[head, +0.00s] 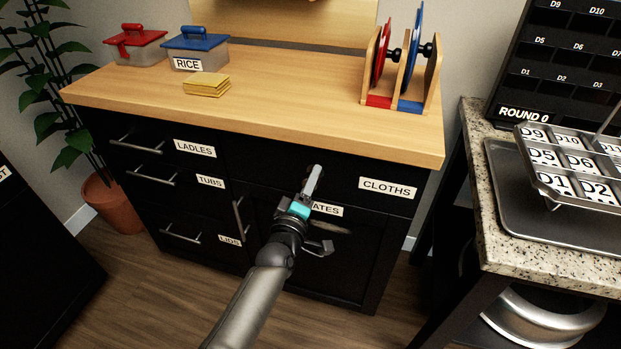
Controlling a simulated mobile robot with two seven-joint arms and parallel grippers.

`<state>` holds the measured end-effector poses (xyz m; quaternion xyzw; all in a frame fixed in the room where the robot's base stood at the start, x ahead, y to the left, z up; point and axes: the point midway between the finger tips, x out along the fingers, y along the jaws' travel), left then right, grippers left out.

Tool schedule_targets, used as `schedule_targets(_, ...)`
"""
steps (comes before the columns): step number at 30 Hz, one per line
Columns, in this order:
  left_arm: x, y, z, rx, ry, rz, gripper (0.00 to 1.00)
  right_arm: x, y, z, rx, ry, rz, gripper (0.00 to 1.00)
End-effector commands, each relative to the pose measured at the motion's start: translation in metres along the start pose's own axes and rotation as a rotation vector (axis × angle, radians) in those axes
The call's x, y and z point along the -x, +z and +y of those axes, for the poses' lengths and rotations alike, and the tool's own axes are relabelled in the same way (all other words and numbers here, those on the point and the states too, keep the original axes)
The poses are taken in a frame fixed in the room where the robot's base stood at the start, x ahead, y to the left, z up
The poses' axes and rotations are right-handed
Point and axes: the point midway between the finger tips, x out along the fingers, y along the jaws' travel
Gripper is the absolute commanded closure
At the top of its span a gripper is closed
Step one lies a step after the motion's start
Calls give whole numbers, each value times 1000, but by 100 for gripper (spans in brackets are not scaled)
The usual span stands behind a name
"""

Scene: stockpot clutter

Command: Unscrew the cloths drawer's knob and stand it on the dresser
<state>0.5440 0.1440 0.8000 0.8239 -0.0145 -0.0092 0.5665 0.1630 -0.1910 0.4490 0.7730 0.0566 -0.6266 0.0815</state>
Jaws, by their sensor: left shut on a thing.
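The dresser (290,105) has a light wood top and black drawers and doors. Its upper right drawer (345,186) carries the label CLOTHS (387,188). My left arm reaches up from the bottom of the head view, and my left gripper (313,179) is at that drawer's front, left of the label. It is shut on the knob (316,168), which is small, mostly hidden by the fingers and close to the drawer front. I cannot tell whether the knob still touches the drawer. My right gripper is not in view.
On the dresser top are a red-lidded box (136,48), a blue-lidded RICE box (196,52), folded yellow cloths (207,84) and a wooden rack (432,80) with red and blue discs. The top's middle is clear. A speckled counter (497,262) with trays stands at right.

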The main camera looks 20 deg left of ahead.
Motion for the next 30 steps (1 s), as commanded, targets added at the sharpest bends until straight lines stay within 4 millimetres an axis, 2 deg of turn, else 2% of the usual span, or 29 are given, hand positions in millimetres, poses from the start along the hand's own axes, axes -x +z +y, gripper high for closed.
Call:
schedule_targets(4, 0, 0, 0, 68, 0, 0, 100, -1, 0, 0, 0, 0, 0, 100)
schedule_targets(9, 0, 0, -1, 307, 1, 0, 100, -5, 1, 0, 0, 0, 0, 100)
schedule_targets(12, 0, 0, -1, 387, 0, 0, 100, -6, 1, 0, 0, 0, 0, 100)
schedule_targets(22, 0, 0, -1, 429, 0, 0, 100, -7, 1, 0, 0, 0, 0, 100)
schedule_targets(30, 1, 0, -1, 770, 0, 1, 100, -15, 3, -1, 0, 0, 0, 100)
